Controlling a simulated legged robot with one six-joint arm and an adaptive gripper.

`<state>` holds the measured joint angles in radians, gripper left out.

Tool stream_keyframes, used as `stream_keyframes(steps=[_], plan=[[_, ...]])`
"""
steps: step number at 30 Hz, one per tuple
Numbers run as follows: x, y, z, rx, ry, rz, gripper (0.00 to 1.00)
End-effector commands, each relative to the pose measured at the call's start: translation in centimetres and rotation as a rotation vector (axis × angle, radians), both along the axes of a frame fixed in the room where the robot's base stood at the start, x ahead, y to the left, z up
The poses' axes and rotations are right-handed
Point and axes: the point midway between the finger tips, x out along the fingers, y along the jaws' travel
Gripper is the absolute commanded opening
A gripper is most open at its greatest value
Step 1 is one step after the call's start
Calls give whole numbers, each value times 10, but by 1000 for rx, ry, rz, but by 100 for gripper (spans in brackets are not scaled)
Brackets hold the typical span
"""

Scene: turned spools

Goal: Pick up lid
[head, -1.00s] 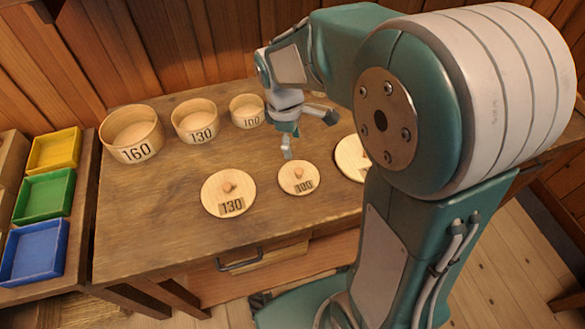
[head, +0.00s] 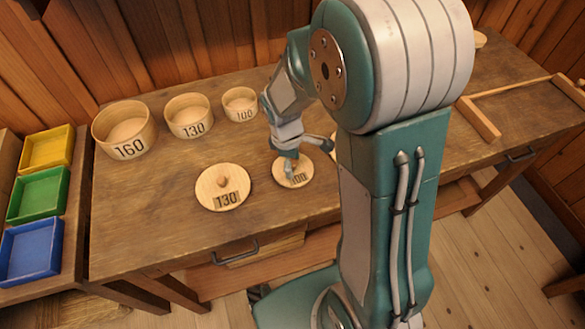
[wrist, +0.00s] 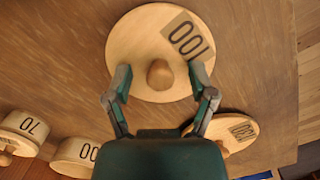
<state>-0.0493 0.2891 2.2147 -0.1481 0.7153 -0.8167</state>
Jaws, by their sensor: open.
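The round wooden lid marked 100 (head: 304,176) lies on the workbench, partly hidden by my gripper (head: 292,168) above it. In the wrist view this lid (wrist: 140,50) lies below my gripper (wrist: 160,79). Its wooden knob (wrist: 160,75) shows between the two open fingers, with a gap on each side. The lid marked 130 (head: 222,187) lies to the left on the bench, and shows at lower right in the wrist view (wrist: 226,127).
Open round boxes marked 160 (head: 124,130), 130 (head: 189,116) and 100 (head: 240,104) stand along the back of the workbench (head: 150,215). Yellow, green and blue trays (head: 32,250) stand at left. A wooden frame piece (head: 478,118) lies at right. My arm hides the middle.

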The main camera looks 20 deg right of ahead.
Motion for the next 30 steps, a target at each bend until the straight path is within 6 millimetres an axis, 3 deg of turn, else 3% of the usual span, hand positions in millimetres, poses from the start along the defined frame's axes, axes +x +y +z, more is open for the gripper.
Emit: stream_keyframes(steps=[1,6,20,27,30], plan=[[0,0,0,0,0,0,73],[0,0,0,0,0,0,0],[0,0,2,0,0,0,0],[1,0,31,1,-6,0,0],[-12,-1,47,-1,-5,-1,0]])
